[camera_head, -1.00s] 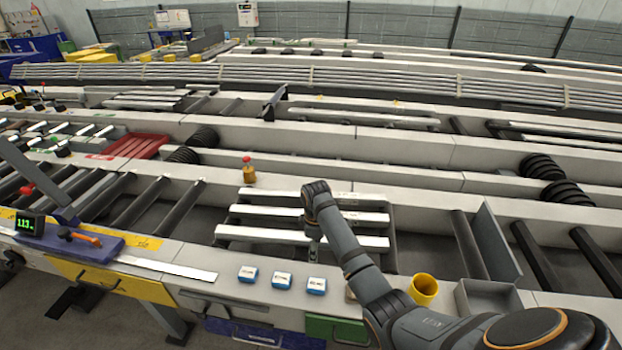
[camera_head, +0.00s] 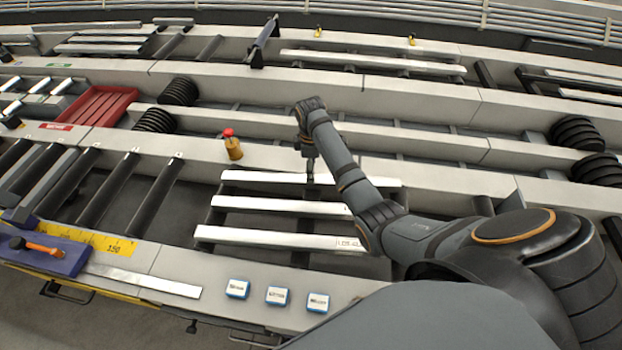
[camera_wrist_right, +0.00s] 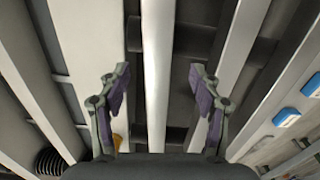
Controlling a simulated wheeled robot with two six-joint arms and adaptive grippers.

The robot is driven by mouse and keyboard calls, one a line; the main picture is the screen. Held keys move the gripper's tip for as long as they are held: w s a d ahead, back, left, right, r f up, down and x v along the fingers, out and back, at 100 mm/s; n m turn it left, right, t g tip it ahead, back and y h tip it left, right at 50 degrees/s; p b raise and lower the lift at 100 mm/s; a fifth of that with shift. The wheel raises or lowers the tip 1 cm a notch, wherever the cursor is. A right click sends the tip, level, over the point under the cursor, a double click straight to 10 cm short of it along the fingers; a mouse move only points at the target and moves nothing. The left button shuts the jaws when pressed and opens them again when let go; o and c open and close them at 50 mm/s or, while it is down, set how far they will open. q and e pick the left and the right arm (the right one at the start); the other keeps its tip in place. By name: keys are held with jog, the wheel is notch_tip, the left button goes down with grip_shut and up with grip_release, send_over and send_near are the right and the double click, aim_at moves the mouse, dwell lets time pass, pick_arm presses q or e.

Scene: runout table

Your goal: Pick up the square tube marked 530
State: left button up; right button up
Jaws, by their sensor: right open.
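Three pale square tubes lie side by side across the slot in the runout table: a back tube (camera_head: 262,177), a middle tube (camera_head: 270,206) and a front tube (camera_head: 262,238). The front tube has a small dark marking near its right end, too small to read surely. No 530 is legible on any tube. My right gripper (camera_head: 310,178) points down above the back tube. In the wrist view my right gripper (camera_wrist_right: 158,85) is open, with one tube (camera_wrist_right: 156,70) running between its purple-padded fingers, not gripped. My left gripper is not in view.
Three blue-and-white boxes (camera_head: 277,296) stand on the front ledge. An amber object with a red top (camera_head: 232,146) stands behind the tubes at the left. A red tray (camera_head: 92,106) lies farther left. My right forearm covers the tubes' right side.

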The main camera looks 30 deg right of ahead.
jog(key=f, duration=0.2)
jog(key=shift+w+f+p, duration=0.2)
jog(key=shift+f+p, duration=0.1)
jog(key=shift+p, duration=0.05)
notch_tip(320, 180, down, 4)
jog(key=shift+r, duration=0.1)
jog(key=shift+f, duration=0.2)
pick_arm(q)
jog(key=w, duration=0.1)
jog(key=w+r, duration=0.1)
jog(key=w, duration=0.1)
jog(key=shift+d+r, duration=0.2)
pick_arm(e)
jog(key=shift+r, duration=0.1)
grip_shut()
